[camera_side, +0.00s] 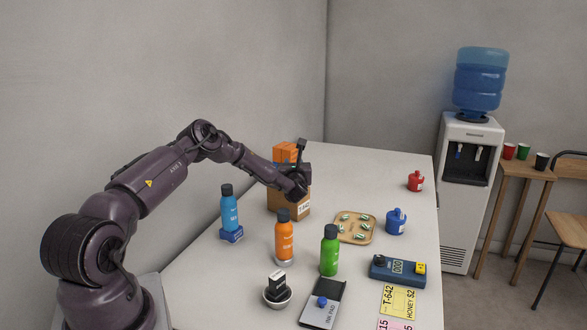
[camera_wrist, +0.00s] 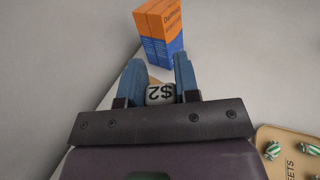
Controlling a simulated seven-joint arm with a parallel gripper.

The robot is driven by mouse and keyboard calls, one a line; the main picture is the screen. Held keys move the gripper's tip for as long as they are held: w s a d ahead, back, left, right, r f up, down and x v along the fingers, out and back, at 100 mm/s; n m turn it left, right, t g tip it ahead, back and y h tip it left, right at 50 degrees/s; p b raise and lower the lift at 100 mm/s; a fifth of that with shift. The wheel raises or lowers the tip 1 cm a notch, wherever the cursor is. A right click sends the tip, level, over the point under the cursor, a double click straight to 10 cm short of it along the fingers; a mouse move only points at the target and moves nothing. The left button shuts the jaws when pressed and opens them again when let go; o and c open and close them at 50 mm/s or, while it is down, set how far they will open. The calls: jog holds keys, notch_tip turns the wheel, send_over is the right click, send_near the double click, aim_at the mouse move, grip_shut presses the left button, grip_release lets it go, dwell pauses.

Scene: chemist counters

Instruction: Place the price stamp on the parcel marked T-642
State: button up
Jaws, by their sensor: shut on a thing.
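My gripper (camera_side: 299,192) is low over the brown parcel (camera_side: 288,205) toward the back of the counter; its label is small and seems to end in 642. In the wrist view my gripper (camera_wrist: 160,84) has its two blue-grey fingers on either side of a pale block marked $2 (camera_wrist: 160,93), which I take to be the price stamp. The block's underside is hidden, so I cannot tell whether it touches the parcel. In the side view the gripper hides it. A strip of brown shows beside the fingers in the wrist view.
An orange and blue box (camera_wrist: 161,30) stands just beyond my fingers. Blue (camera_side: 229,210), orange (camera_side: 284,240) and green (camera_side: 329,255) bottles stand nearby. A sweets tray (camera_side: 371,229), ink pad (camera_side: 322,312), black stamp in a bowl (camera_side: 277,282) and yellow T-642 HONEY $2 card (camera_side: 397,301) lie nearer.

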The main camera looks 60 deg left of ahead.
jog(key=shift+f, duration=0.25)
jog(key=o, duration=1)
jog(key=shift+f, duration=0.15)
